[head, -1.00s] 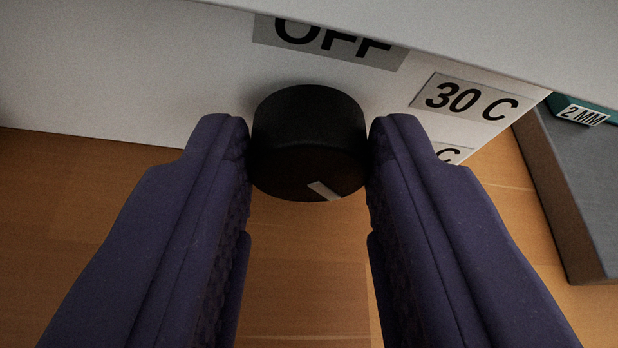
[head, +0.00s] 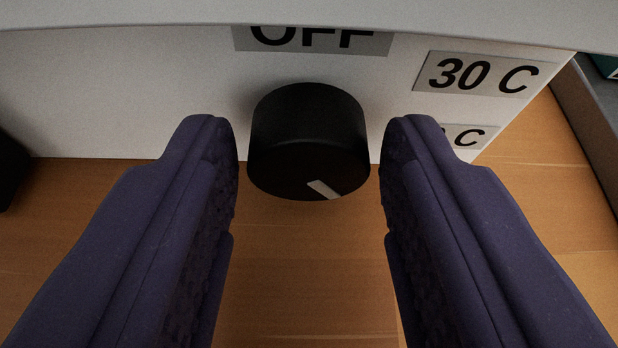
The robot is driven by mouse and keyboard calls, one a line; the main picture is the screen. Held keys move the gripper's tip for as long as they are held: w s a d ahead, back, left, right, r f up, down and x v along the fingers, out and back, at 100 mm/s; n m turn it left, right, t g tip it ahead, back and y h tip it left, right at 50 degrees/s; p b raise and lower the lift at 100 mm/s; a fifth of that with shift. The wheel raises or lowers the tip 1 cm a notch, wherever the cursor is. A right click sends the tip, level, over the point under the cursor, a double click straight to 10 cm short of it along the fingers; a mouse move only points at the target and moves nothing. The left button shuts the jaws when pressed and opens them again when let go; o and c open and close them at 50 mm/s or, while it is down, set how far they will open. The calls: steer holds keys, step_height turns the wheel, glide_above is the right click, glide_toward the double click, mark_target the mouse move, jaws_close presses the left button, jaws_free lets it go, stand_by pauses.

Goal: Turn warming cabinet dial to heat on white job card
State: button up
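The black round dial (head: 305,135) sticks out from the white front of the warming cabinet (head: 120,95). A pale pointer mark on its face points to the lower right. Labels on the cabinet read OFF (head: 313,40) above the dial, 30 C (head: 483,74) at upper right, and a partly hidden one ending in C (head: 470,136) below that. My gripper (head: 310,150) is open, with one dark purple finger on each side of the dial and a visible gap on both sides. The white job card is not in view.
A wooden bench top (head: 300,265) lies below the cabinet. A grey block-like thing (head: 598,120) stands at the right edge, with a bit of teal on it. A dark object (head: 10,170) shows at the left edge.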

steer(key=p+v, duration=0.2)
steer(key=v, duration=0.6)
steer(key=shift+o, duration=0.2)
steer(key=shift+w+f, duration=0.1)
